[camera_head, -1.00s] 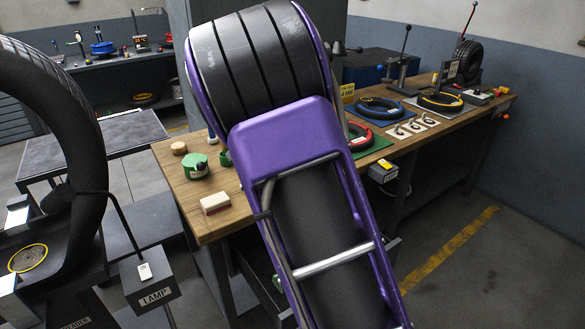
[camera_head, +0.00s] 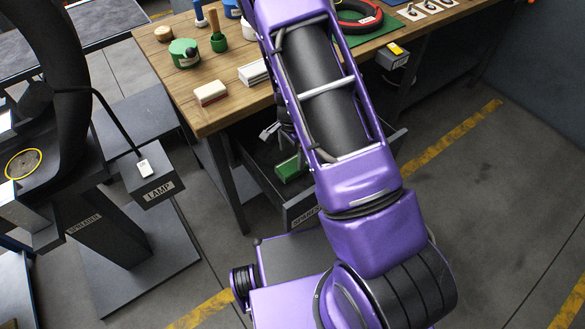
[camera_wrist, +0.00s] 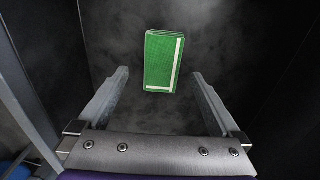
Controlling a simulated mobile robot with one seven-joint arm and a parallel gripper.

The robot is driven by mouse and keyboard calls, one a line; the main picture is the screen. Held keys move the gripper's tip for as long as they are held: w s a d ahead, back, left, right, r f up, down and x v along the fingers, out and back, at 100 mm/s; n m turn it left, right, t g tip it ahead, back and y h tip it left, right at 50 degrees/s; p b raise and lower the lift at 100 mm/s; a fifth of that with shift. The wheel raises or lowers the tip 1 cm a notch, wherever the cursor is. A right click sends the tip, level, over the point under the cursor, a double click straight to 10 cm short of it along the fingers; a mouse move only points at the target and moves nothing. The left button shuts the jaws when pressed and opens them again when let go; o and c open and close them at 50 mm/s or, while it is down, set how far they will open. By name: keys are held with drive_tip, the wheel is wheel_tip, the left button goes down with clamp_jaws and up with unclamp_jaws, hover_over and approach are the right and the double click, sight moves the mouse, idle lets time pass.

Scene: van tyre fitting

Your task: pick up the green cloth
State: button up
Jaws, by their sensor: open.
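The green cloth (camera_wrist: 163,62) is a folded rectangular block with a white stripe along two edges. It lies on the dark floor of an open drawer, and in the head view (camera_head: 289,168) it is partly hidden by my arm. In the wrist view, my gripper (camera_wrist: 160,78) is open, with one finger to each side of the cloth's lower part. The fingers do not appear to touch it, and I cannot tell the height gap. In the head view, my arm hides most of the gripper.
The drawer (camera_head: 303,208) is pulled out under the wooden bench (camera_head: 190,95), and its dark walls surround the cloth.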

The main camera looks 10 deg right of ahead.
sight(292, 165)
drive_tip(key=shift+w+d+f+b, duration=0.1)
drive_tip(key=shift+w+f+b, duration=0.1)
drive_tip(key=shift+f, duration=1.35)
drive_tip(key=shift+w+d+f+b, duration=0.1)
drive_tip(key=shift+w+f, duration=0.05)
drive_tip(key=shift+f, duration=1.4)
drive_tip(key=shift+c, duration=0.2)
drive_tip(key=c, duration=1.2)
drive_tip(key=shift+r, duration=0.1)
wheel_tip(292, 165, up, 10)
drive_tip(key=shift+f+p, duration=0.1)
drive_tip(key=shift+p, duration=0.5)
